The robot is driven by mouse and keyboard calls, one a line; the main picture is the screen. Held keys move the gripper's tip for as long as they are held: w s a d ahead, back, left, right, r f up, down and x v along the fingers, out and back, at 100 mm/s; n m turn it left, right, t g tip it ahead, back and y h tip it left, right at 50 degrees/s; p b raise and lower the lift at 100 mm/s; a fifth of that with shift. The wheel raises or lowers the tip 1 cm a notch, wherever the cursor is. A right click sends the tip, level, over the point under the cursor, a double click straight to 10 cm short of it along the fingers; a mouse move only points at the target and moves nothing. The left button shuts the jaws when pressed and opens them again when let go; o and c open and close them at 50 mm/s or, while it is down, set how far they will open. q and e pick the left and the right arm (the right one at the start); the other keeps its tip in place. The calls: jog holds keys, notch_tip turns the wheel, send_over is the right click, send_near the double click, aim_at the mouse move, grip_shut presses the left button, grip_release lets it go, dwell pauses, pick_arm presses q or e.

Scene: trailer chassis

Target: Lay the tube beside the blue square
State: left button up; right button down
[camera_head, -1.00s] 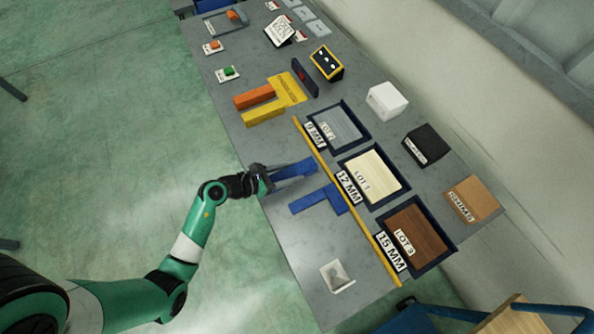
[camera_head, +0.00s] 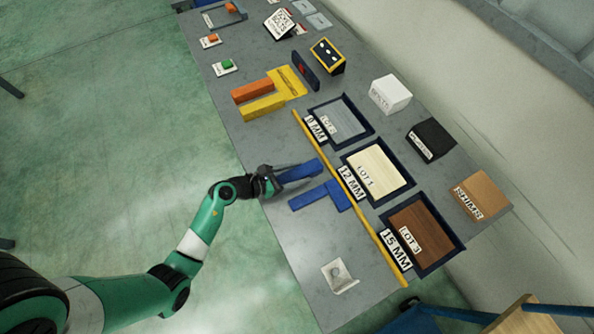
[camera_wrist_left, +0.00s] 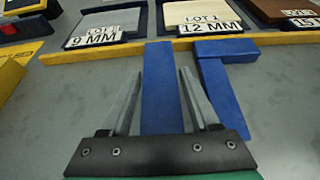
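The blue tube (camera_head: 301,171) lies on the grey table, pointing inward from its near edge, with its far end by the yellow strip. The blue square (camera_head: 322,197), an L-shaped piece, lies just to its right, with a narrow gap between them in the left wrist view (camera_wrist_left: 222,90). My left gripper (camera_head: 284,174) is at the tube's near part. In the left wrist view its two fingers (camera_wrist_left: 160,74) stand on either side of the tube (camera_wrist_left: 160,100), with grey table showing between fingers and tube. It looks open. My right gripper is not in view.
A yellow strip (camera_head: 350,190) runs along the table before three labelled trays, one being LOT 1 (camera_head: 407,188). Orange (camera_head: 252,91) and yellow (camera_head: 263,107) bars lie to the left. A small pale plate (camera_head: 339,276) lies near the front; table around it is clear.

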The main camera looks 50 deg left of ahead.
pick_arm(q)
jog(key=shift+o, duration=1)
jog(key=shift+s+a+r, duration=0.1)
jog(key=shift+s+r, duration=0.1)
jog(key=shift+r, duration=0.1)
jog(key=p+v, duration=0.3)
jog(key=v, duration=0.7)
jog(key=shift+s+a, duration=0.1)
jog(key=shift+s, duration=0.2)
jog(key=shift+s+r, duration=0.2)
jog(key=shift+s, duration=0.25)
